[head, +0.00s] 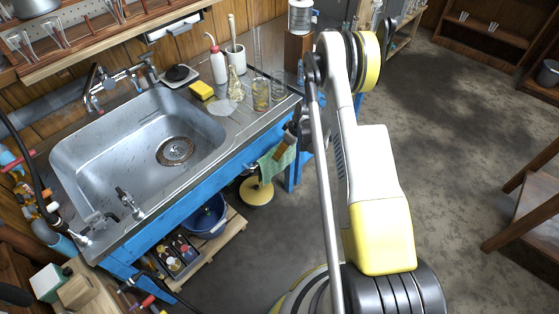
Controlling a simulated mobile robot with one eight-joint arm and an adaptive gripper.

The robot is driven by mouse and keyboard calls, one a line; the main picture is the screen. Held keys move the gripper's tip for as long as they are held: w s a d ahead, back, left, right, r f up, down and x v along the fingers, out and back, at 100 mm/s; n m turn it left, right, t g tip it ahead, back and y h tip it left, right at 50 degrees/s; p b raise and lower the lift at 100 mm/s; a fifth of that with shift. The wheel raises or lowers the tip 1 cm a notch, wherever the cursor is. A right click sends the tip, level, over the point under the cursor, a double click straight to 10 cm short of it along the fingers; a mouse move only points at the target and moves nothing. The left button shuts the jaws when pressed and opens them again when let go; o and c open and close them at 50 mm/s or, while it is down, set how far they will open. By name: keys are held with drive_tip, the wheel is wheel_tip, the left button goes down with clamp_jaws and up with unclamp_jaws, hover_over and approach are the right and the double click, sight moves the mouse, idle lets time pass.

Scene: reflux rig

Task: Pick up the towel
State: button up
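A green towel (275,165) hangs at the front right corner of the blue sink bench, below the metal top's edge. Dark parts that look like my gripper (292,140) are just above and right of the towel, close to the bench edge. They are small and partly hidden behind my arm. I cannot tell whether the fingers touch the towel or are open or shut.
The steel sink (140,145) fills the bench's left. A yellow sponge (202,90), a wash bottle (218,62) and glassware (261,92) stand near the towel's corner. A blue bucket (205,218) sits on the low shelf. The floor (460,130) at right is open.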

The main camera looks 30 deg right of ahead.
drive_tip(key=shift+b+x, duration=0.35)
drive_tip(key=shift+x, duration=2.65)
drive_tip(key=shift+w+f, duration=0.1)
drive_tip(key=shift+f, duration=0.05)
drive_tip(key=shift+x, duration=1.3)
clamp_jaws()
